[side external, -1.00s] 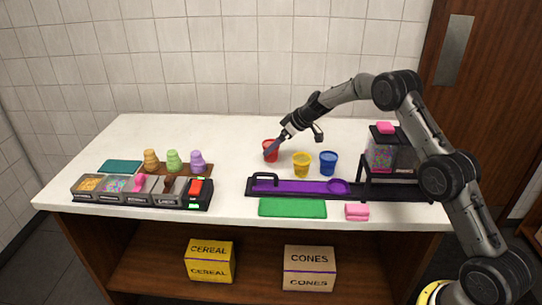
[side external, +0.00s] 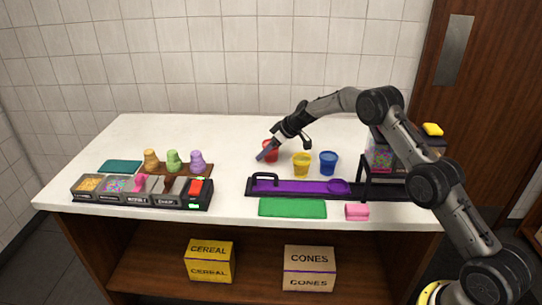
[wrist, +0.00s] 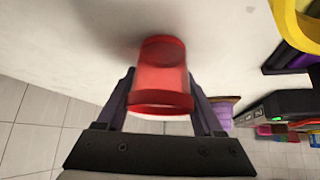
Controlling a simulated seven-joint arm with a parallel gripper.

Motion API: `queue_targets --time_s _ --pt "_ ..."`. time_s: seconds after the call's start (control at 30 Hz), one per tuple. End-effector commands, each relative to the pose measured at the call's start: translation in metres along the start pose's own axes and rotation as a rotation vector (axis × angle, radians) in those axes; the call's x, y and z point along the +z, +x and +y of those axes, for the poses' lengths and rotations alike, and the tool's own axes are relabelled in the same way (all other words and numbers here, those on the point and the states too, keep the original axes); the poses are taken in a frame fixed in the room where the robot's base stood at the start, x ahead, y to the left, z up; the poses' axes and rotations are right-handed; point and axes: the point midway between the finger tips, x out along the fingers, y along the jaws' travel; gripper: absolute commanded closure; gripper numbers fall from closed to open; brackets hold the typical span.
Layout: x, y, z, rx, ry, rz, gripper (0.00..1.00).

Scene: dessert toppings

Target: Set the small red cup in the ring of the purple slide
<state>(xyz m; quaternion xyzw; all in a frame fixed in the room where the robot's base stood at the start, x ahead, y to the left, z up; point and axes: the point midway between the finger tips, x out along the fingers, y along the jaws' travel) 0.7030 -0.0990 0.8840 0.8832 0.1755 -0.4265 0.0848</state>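The small red cup (side external: 272,146) stands on the white counter, behind and left of the yellow cup. My gripper (side external: 266,152) is down at the red cup and partly covers it. In the wrist view the red cup (wrist: 160,75) sits between my two fingers, one on each side and very close to its wall. Whether they press on it cannot be told. The purple slide (side external: 300,187) lies in a black frame at the front, with its ring (side external: 339,187) at the right end. Nothing shows in the ring.
A yellow cup (side external: 302,164) and a blue cup (side external: 328,162) stand between the red cup and the slide. A dispenser (side external: 380,157) is at the right. A green mat (side external: 292,208) and pink block (side external: 357,212) lie in front. Topping bins (side external: 136,190) are left.

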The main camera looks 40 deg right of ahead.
Motion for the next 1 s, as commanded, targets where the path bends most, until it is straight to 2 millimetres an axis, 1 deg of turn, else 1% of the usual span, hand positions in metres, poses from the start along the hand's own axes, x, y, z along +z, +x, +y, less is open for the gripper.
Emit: queue_targets --time_s 0.03,0.17,0.2,0.23,0.47,0.67,0.77,0.87,1.0 --pt "0.0 0.0 0.0 0.0 0.0 0.0 0.58" --pt "0.0 0.0 0.0 0.0 0.0 0.0 0.81" --pt "0.0 0.0 0.0 0.0 0.0 0.0 0.88" --pt "0.0 0.0 0.0 0.0 0.0 0.0 0.92" --pt "-0.001 -0.001 0.0 0.0 0.0 0.0 0.92" --pt "-0.01 -0.012 0.0 0.001 -0.002 0.001 0.92" --pt "-0.02 -0.024 0.001 0.002 -0.003 0.003 0.92" --pt "-0.021 -0.04 -0.005 0.001 0.0 0.001 0.92" --pt "-0.022 -0.071 -0.015 0.002 0.0 0.002 0.92"
